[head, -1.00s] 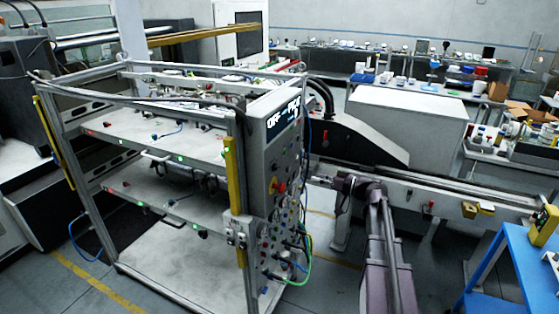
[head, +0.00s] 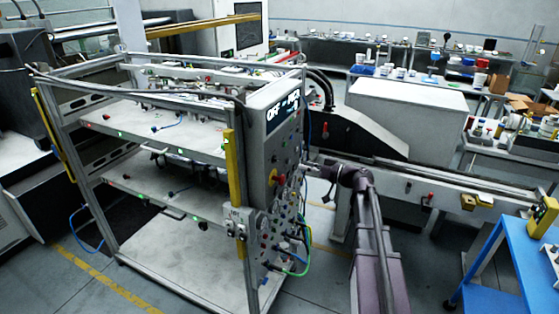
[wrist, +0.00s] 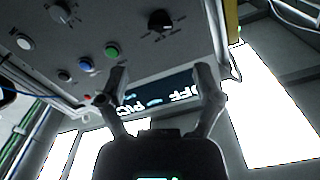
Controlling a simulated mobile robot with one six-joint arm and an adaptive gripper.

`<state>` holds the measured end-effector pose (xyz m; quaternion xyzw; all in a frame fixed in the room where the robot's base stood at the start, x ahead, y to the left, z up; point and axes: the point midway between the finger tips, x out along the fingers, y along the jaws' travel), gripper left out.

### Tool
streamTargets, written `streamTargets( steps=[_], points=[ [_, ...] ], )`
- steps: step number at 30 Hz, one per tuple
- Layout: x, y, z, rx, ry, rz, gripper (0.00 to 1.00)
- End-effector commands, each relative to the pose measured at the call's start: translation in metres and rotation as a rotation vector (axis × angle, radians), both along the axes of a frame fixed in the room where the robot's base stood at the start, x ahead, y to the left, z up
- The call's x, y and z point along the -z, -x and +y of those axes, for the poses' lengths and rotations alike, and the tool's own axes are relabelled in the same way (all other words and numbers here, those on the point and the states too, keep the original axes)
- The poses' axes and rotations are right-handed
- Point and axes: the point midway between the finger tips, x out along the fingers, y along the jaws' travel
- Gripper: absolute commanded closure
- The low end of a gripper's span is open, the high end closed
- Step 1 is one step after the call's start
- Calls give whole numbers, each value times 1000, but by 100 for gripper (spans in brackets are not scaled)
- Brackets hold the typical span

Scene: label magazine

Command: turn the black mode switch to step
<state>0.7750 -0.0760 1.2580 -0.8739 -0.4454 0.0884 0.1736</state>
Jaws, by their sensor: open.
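A black knob (wrist: 160,20) with marks around it sits on the grey control panel (wrist: 200,30) at the top of the wrist view. It looks like the mode switch; its setting is too small to read. My gripper (wrist: 162,82) is open and empty, its fingers spread below the knob in the picture and apart from it. The dark display (wrist: 150,92) shows between the fingers, its lettering upside down. In the head view my gripper (head: 314,170) is beside the panel's right side, small and hard to make out. The panel (head: 283,150) faces right, so the knob cannot be made out there.
Green (wrist: 111,50), blue (wrist: 85,63) and white (wrist: 24,42) buttons and another dark knob (wrist: 60,12) share the panel. A red stop button (head: 279,180) sticks out in the head view. Green and blue cables (head: 298,255) hang lower. A conveyor rail (head: 440,185) runs behind my arm.

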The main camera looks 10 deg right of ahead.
Motion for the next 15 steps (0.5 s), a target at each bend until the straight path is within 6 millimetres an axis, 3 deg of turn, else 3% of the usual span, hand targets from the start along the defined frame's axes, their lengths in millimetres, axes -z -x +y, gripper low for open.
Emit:
streamTargets(
  steps=[15],
  points=[
    [0, -45, 62, -2, 0, 0, 17]
  ],
)
